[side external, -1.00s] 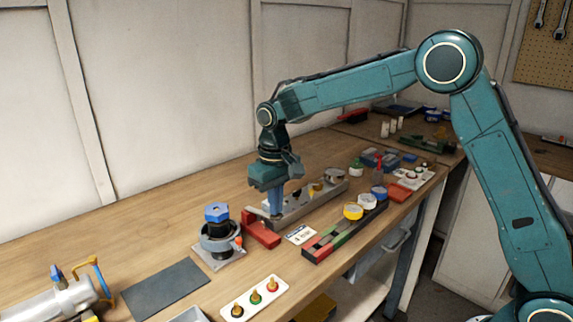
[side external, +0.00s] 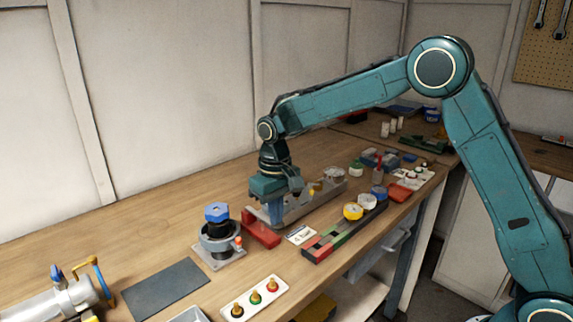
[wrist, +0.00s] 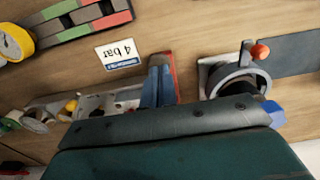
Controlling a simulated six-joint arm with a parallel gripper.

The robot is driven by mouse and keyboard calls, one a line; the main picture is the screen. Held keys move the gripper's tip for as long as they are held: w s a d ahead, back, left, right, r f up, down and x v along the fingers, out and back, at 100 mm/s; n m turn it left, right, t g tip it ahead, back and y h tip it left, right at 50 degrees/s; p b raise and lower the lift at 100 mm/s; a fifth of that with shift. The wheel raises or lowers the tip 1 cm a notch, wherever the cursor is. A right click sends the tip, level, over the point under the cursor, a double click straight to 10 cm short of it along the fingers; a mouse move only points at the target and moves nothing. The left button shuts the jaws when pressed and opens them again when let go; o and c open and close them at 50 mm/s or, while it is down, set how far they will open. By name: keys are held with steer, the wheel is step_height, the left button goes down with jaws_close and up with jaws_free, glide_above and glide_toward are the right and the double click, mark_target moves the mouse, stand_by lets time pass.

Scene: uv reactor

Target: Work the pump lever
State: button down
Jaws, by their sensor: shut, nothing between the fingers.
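A long grey metal unit (side external: 315,207) lies on the bench, with a red bar (side external: 261,234) at its near left end. This looks like the pump and its lever, but I cannot tell for sure. My gripper (side external: 277,220) points down at that end, its blue fingers close together and empty. In the wrist view my gripper (wrist: 157,92) is right beside the red bar (wrist: 176,72), over the end of the grey unit (wrist: 100,103). I cannot tell whether the fingers touch it. My gripper hides part of the unit.
A "4 bar" card (side external: 300,235) lies in front of the unit. Beyond it are a red, grey and green strip (side external: 330,243) and a yellow-rimmed gauge (side external: 353,211). A blue-topped device (side external: 217,230) stands left of the red bar. A dark mat (side external: 165,288) lies further left.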

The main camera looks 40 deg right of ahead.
steer(key=shift+f, duration=0.55)
steer(key=shift+r, duration=2.45)
